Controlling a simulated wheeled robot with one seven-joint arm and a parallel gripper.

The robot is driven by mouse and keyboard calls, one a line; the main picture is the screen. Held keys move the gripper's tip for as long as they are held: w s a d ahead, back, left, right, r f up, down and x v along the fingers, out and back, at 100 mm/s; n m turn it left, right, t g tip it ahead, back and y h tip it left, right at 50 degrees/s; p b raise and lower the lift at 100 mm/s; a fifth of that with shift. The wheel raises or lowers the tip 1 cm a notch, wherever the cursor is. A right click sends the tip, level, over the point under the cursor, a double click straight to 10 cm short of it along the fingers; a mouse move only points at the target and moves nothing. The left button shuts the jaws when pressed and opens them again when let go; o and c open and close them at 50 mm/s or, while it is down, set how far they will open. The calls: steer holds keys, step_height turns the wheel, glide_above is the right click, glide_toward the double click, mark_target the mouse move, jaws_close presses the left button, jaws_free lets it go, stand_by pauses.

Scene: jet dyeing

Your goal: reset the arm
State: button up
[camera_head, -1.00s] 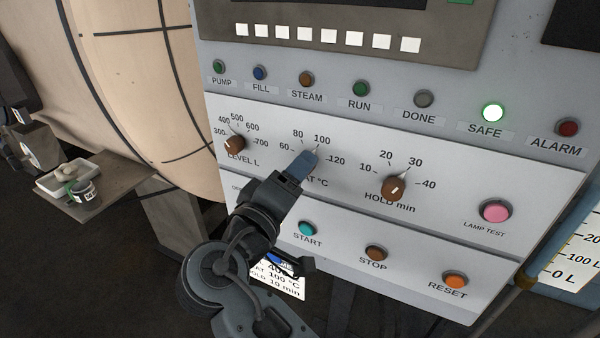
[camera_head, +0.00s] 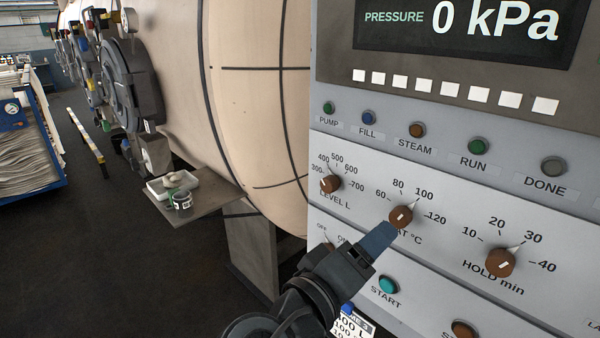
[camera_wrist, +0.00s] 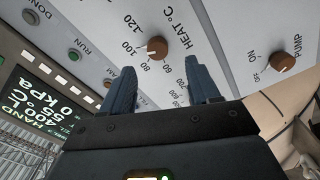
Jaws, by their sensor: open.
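My gripper (camera_head: 388,232) is in front of the control panel, just below and left of the brown HEAT °C knob (camera_head: 401,217). In the wrist view my gripper (camera_wrist: 162,82) is open, with its two blue fingers apart and nothing between them. The HEAT knob (camera_wrist: 157,47) shows ahead of the fingertips, clear of both. In the head view its pointer is near 100. My wrist hides part of the lower panel.
The LEVEL knob (camera_head: 331,184), HOLD knob (camera_head: 500,262) and START button (camera_head: 388,285) are close by. The PUMP switch (camera_wrist: 282,62) shows in the wrist view. A shelf (camera_head: 222,203) with a tray and jar juts out left. Dark floor at left is open.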

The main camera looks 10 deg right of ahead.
steer(key=s+d+f+n+t+y, duration=0.1)
steer(key=s+d+f+n+y, duration=0.15)
steer(key=s+f+y, duration=0.65)
steer(key=s+d+f+n+t+y, duration=0.1)
steer(key=s+d+f+n+y, duration=0.15)
steer(key=s+f, duration=0.7)
steer(key=s+r+m+t+y, duration=0.1)
steer(key=s+r+m, duration=0.2)
steer(key=s, duration=0.5)
steer(key=s+d+r+m+t+y, duration=0.1)
steer(key=s+r+m, duration=0.3)
steer(key=s, duration=0.5)
steer(key=shift+s+r+y, duration=0.2)
steer(key=shift+r+y, duration=0.25)
steer(key=shift+r, duration=0.3)
